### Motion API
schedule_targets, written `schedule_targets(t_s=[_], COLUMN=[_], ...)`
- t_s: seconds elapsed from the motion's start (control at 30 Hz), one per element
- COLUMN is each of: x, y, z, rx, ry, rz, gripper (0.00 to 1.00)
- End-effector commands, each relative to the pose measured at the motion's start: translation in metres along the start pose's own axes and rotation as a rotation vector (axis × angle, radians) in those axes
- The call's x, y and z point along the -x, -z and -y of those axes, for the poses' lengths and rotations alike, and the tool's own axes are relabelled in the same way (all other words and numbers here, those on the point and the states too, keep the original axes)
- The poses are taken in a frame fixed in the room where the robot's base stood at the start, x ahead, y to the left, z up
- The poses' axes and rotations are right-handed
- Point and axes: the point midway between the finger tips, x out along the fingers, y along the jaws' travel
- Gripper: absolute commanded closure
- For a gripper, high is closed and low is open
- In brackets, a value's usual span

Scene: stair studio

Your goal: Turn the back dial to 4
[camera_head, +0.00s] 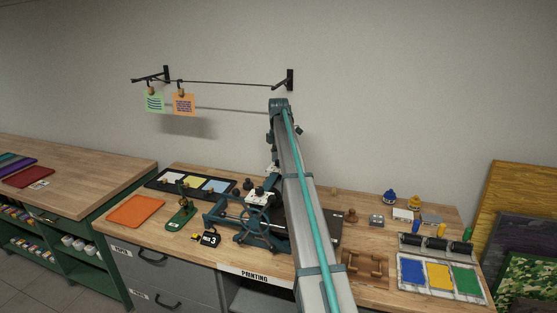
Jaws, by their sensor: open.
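The teal printing press (257,222) with its spoked handwheel stands on the wooden bench, partly hidden behind my arm. A pale dial-like part with a dark knob (257,194) is on top of the press. A second pale part behind it is small and partly covered, and I cannot tell for sure whether it is the back dial. No number can be read on either. My arm rises from the bottom, bends at the top, and its far end comes down over the back of the press. My gripper (271,173) is open there, small and partly hidden; contact cannot be judged.
A black tray (190,182) with coloured sheets, an orange mat (135,210), a green stand (181,215) and a black sign marked 3 (209,238) are left of the press. Rollers and an ink tray (440,281) are right. A rail with hanging cards (215,82) is above.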

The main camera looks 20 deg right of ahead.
Motion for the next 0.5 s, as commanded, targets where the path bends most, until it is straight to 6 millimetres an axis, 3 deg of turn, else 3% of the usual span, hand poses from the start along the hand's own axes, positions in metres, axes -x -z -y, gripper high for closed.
schedule_targets(t_s=[0.13,0.43,0.5], x=[-0.0001,0.0000,0.0000], y=[-0.0001,-0.0001,0.0000], z=[-0.0001,0.0000,0.0001], rx=[0.000,0.000,0.000], ry=[0.000,0.000,0.001], rz=[0.000,0.000,0.000], gripper=[0.46,0.96,1.00])
